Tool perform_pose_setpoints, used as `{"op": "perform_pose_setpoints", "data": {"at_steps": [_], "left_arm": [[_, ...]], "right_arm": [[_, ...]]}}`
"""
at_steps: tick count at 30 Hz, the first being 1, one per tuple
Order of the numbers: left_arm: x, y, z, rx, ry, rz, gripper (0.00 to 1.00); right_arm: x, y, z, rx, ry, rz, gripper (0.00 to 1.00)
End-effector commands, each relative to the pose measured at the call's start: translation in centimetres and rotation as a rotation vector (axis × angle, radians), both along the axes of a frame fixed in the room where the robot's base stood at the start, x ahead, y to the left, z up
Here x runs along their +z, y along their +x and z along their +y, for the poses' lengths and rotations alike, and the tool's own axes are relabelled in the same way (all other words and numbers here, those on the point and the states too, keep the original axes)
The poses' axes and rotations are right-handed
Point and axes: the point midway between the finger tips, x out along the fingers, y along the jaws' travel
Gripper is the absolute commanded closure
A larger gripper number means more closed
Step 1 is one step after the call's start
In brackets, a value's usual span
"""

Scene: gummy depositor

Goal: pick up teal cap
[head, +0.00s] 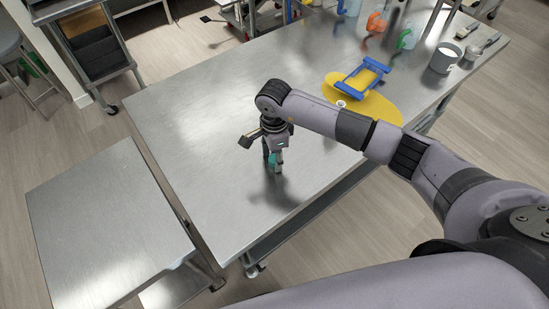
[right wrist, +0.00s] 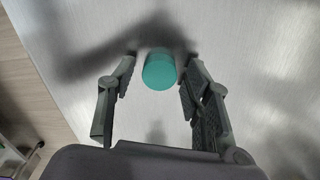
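The teal cap (head: 272,158) stands on the steel table (head: 190,120), partly hidden by my right gripper in the head view. In the right wrist view the round teal cap (right wrist: 160,70) lies between the tips of the two fingers. My right gripper (head: 274,163) points down over the cap. Its fingers (right wrist: 158,72) are spread, with a visible gap on each side of the cap in the right wrist view. My left gripper is not in view.
A yellow oval mat (head: 385,112) with a blue-framed yellow item (head: 363,78) and a small white cup (head: 341,104) lies to the right. A grey pot (head: 445,58) and colored jugs (head: 376,22) stand farther back. A lower steel table (head: 100,230) is at left. The table's left half is clear.

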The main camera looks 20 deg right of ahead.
Motion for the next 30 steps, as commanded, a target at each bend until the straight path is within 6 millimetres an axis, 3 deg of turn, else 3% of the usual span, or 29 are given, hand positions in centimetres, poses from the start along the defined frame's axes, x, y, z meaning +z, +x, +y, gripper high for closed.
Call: {"op": "perform_pose_setpoints", "data": {"at_steps": [11, 20, 26, 30], "left_arm": [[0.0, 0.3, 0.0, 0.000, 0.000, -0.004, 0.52], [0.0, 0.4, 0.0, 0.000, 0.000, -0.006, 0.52], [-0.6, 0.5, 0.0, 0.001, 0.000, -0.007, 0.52], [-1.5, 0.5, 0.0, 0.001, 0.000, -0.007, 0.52]], "right_arm": [[0.0, 0.0, 0.0, 0.000, 0.000, 0.000, 0.82], [0.2, 0.0, 0.0, 0.000, 0.000, -0.001, 0.83], [1.9, 0.2, 0.0, 0.000, 0.000, -0.004, 0.83], [4.5, 0.3, 0.0, 0.001, 0.000, -0.008, 0.83]]}}
